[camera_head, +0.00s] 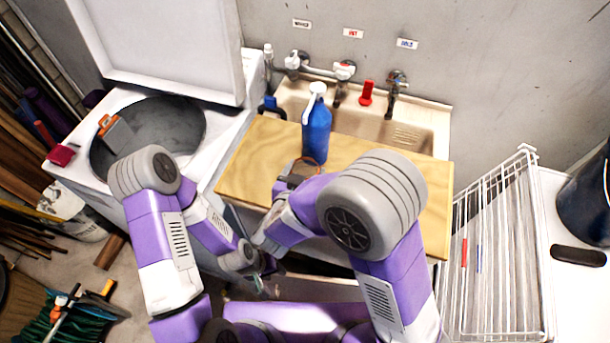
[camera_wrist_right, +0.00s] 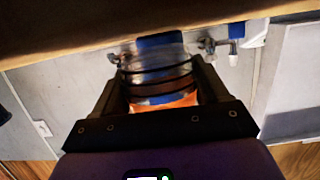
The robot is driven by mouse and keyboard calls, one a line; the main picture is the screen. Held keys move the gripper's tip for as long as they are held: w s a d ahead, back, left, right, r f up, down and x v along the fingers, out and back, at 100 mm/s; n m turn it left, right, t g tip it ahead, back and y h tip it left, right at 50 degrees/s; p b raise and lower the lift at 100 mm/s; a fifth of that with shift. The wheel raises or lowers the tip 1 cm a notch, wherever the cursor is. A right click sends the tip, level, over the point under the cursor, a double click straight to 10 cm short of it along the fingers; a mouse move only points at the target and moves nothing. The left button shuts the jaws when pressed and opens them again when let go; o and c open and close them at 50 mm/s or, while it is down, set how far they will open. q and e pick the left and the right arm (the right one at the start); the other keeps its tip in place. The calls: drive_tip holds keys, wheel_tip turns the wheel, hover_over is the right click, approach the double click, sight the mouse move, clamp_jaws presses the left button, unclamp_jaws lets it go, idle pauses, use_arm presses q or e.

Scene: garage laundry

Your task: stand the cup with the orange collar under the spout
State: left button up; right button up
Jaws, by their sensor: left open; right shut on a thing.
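The cup with the orange collar (camera_wrist_right: 160,78) is clear with dark bands and sits between the fingers of my right gripper (camera_wrist_right: 158,88) in the right wrist view. Its orange collar (camera_wrist_right: 165,101) is at the end near the gripper's palm. In the head view, my right gripper (camera_head: 300,171) is over the wooden board (camera_head: 245,170), and my arm hides most of the cup; an orange rim shows. The blue pump bottle (camera_head: 317,132) with a white spout (camera_head: 315,90) stands just behind. My left gripper (camera_head: 258,277) is open and low, in front of the board.
The sink (camera_head: 430,120) lies behind the board, with several taps (camera_head: 396,84) on the wall and a red object (camera_head: 366,92) at its rear. A washer (camera_head: 75,160) with raised lid stands left. A wire rack (camera_head: 500,220) stands right. The board's left part is bare.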

drive_tip(key=shift+f, duration=0.4)
drive_tip(key=shift+f, duration=0.2)
drive_tip(key=o, duration=1)
drive_tip(key=shift+r, duration=0.1)
drive_tip(key=shift+s+a+r, duration=0.1)
drive_tip(key=shift+r, duration=0.15)
drive_tip(key=p+v, duration=0.2)
drive_tip(key=v, duration=0.9)
drive_tip(key=shift+s, duration=0.35)
